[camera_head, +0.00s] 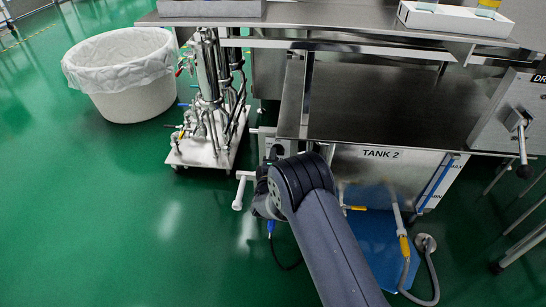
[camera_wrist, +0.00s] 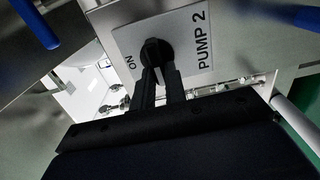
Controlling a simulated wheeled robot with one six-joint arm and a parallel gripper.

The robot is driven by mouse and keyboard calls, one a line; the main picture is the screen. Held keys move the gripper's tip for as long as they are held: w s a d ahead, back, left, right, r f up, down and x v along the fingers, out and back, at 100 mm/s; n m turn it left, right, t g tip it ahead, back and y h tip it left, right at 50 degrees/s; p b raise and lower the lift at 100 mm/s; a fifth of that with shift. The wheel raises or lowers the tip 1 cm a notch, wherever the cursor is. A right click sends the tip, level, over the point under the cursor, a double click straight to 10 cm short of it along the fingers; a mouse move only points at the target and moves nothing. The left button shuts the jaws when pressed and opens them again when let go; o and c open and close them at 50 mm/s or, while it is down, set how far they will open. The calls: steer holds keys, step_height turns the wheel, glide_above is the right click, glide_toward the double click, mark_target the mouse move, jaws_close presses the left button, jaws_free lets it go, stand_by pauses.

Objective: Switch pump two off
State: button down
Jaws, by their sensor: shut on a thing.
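The pump two switch is a black rotary knob (camera_wrist: 154,50) on a light plate (camera_wrist: 190,28) marked "PUMP 2" and "ON" in the wrist view. The lettering is turned on its side there. My gripper (camera_wrist: 160,72) has its two dark fingers at the knob, shut on it. Which way the knob points is hard to tell, as the fingers cover part of it. In the head view my dark arm reaches to the left end of the tank 2 unit (camera_head: 381,154); the knob and fingertips are hidden there.
A white lined bin (camera_head: 125,100) and a pipe cart (camera_head: 205,155) stand to the left. A white handle (camera_head: 240,190) sticks out beside my wrist. A grey hose (camera_head: 432,285) lies right of my arm. Green floor is clear at the lower left.

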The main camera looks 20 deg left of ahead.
steer(key=shift+a, duration=0.1)
steer(key=c, duration=1.4)
jaws_free()
steer(key=shift+c, duration=0.2)
steer(key=p+v, duration=0.3)
steer(key=v, duration=0.7)
steer(key=shift+s, duration=0.35)
steer(key=shift+w, duration=0.1)
steer(key=b+x, duration=0.3)
steer(key=x, duration=0.7)
steer(key=shift+w, duration=0.25)
